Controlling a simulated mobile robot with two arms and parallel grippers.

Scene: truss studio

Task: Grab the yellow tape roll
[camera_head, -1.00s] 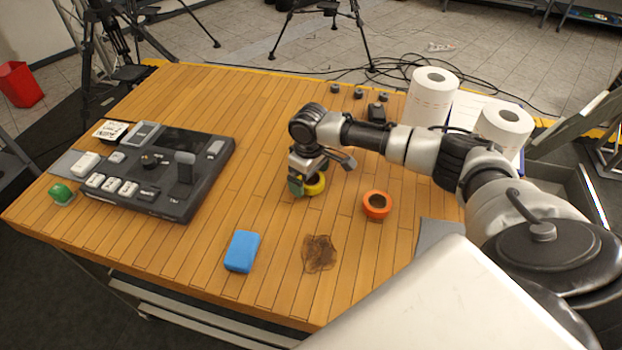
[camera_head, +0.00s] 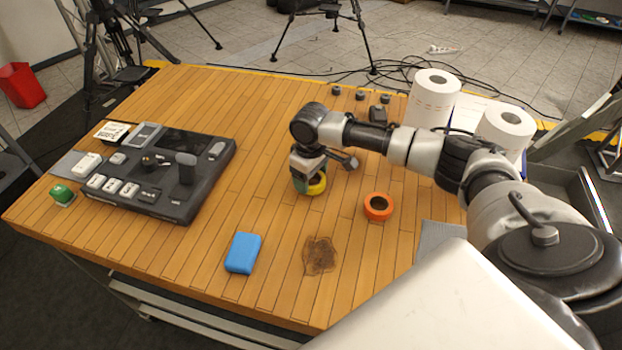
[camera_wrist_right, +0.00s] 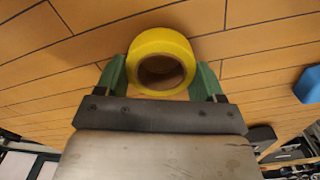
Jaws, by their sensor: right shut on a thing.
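The yellow tape roll (camera_head: 317,186) is at my right gripper (camera_head: 308,184) over the middle of the wooden table in the head view. In the right wrist view the roll (camera_wrist_right: 160,45) lies between the two green fingers of my right gripper (camera_wrist_right: 160,78), with its brown core facing the camera. The fingers are shut on the roll's sides. I cannot tell whether the roll still touches the table. My left gripper is not in view.
A blue block (camera_head: 243,253) and a brown stain (camera_head: 319,255) are nearer the front. A grey control panel (camera_head: 150,200) is at left. Two paper rolls (camera_head: 434,95) stand at the back right.

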